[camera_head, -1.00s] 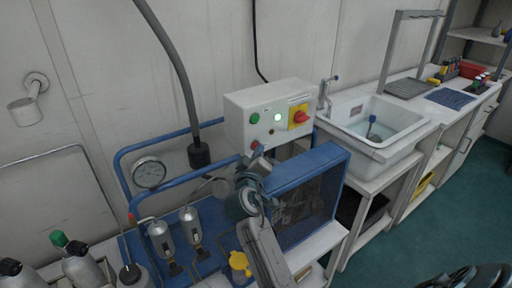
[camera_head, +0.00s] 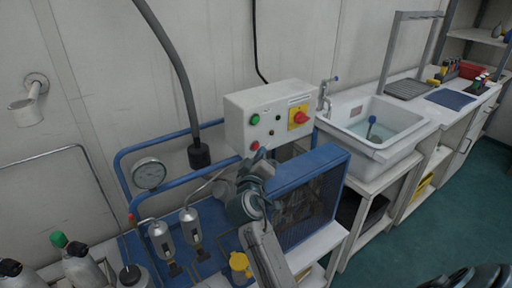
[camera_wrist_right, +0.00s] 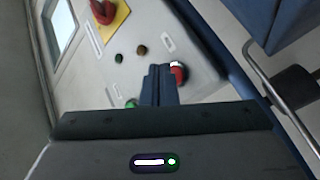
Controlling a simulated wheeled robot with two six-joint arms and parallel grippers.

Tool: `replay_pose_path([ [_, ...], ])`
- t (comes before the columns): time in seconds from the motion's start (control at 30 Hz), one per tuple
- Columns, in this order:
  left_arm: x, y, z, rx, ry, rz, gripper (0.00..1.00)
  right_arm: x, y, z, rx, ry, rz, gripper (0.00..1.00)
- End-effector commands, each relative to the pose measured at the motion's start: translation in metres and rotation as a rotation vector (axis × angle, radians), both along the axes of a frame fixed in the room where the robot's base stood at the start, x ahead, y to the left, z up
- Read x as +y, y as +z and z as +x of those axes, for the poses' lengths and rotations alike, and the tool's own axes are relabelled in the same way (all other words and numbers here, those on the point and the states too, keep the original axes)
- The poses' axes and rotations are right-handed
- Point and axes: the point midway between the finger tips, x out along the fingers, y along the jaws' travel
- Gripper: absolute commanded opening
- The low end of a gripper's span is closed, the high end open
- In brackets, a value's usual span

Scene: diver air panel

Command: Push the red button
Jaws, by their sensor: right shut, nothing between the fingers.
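The red button (camera_head: 255,146) is on the front of the white control box (camera_head: 236,121), below the green button (camera_head: 254,119). My right gripper (camera_head: 259,155) is just below and in front of the red button. In the right wrist view, the shut fingers (camera_wrist_right: 158,72) are up against the panel face. The red button (camera_wrist_right: 179,73) shows just right of their tips, partly covered by them. I cannot tell whether they touch it. The fingers hold nothing. The small lamp (camera_head: 278,117) on the box is dark. My left gripper is not in view.
A red rotary switch on a yellow plate (camera_head: 299,118) is right of the buttons. A blue-framed unit (camera_head: 312,190) stands beside my right arm. A pressure gauge (camera_head: 149,173) and blue pipes are to the left. A sink (camera_head: 378,130) is further right.

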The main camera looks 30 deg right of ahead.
Motion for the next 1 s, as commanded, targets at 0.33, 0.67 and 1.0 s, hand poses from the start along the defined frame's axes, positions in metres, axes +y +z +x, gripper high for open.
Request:
replay_pose_path([
  [0.33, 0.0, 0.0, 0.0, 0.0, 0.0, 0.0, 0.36, 0.0, 0.0, -0.003, 0.0, 0.0, 0.0, 0.0],
  [0.67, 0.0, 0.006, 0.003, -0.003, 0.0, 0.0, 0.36, -0.002, 0.0, -0.03, 0.001, 0.0, 0.001, 0.0],
  [1.0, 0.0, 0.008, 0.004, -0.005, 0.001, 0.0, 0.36, -0.004, 0.0, -0.052, 0.0, 0.0, 0.0, 0.0],
])
